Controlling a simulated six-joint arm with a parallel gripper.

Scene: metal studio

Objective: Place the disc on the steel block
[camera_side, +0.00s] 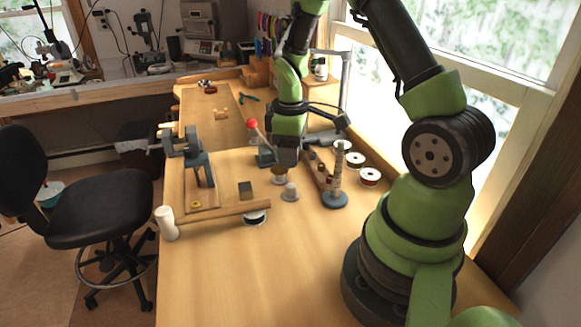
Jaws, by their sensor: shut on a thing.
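My gripper (281,170) points down over the wooden bench, with its jaws shut. A small pale gold and whitish round thing, seemingly the disc (278,178), shows at the fingertips. The jaws hide part of it, and I cannot tell whether it touches the bench. A small dark grey block (245,189), which looks like the steel block, sits on the bench board to the left of my gripper and slightly nearer the camera. Its top looks bare.
A grey domed piece (290,192) stands just in front of my gripper. A post on a round base (334,199) and spools (370,176) stand to the right. A vise (198,160) and a yellow ring (196,204) are left.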

